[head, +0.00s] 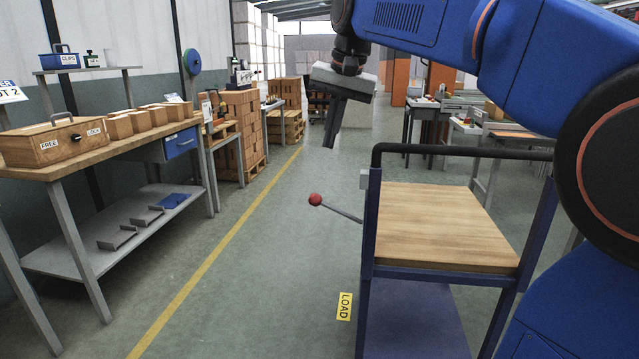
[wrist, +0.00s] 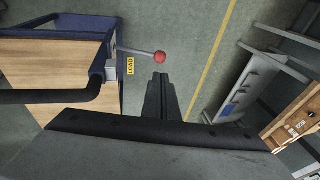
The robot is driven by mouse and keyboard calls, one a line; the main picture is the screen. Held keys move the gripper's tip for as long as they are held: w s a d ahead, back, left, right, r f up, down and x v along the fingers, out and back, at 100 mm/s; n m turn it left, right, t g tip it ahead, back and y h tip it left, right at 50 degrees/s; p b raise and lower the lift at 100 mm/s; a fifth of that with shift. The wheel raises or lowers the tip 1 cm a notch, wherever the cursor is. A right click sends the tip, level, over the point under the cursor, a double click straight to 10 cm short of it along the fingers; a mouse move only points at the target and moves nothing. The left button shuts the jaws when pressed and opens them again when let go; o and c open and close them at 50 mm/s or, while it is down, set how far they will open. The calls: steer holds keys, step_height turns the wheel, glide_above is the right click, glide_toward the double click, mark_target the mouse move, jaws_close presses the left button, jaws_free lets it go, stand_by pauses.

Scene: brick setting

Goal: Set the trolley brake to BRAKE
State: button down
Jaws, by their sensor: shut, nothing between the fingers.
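The trolley (head: 445,222) has a wooden top, a blue frame and a black push handle (head: 460,151). Its brake lever (head: 343,212) sticks out from the left post and ends in a red ball knob (head: 315,200). A yellow LOAD label (head: 344,306) shows low by the trolley's left side. No BRAKE label is readable. My gripper (head: 331,145) is shut and empty, pointing down above and apart from the knob. In the wrist view, my gripper's fingertips (wrist: 160,76) are just below the red knob (wrist: 160,58) in the picture, with the LOAD label (wrist: 130,66) left of it.
A workbench (head: 100,148) with a wooden box (head: 52,141) and several small blocks stands at the left. Stacked crates (head: 240,130) are behind it. A yellow floor line (head: 215,252) runs between bench and trolley, where the floor is clear.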

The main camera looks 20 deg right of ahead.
mark_target(313, 195)
steer(key=shift+f, duration=0.15)
steer(key=x, duration=1.3)
steer(key=shift+w+a+f, duration=0.1)
steer(key=shift+w+f, duration=0.05)
steer(key=shift+f, duration=0.2)
steer(key=shift+a+f, duration=0.1)
steer(key=shift+w+a+f+g+h, duration=0.25)
steer(key=shift+a+f+g+h, duration=0.05)
steer(key=shift+a+f+h, duration=0.25)
step_height(313, 195, down, 11)
steer(key=w+a+n+g+h, duration=0.1)
steer(key=g+h, duration=0.3)
steer(key=h, duration=0.4)
steer(key=shift+w+a+f, duration=0.2)
steer(key=shift+a+f, duration=0.05)
steer(key=shift+a, duration=0.5)
steer(key=shift+s+f, duration=0.1)
steer(key=shift+f, duration=0.1)
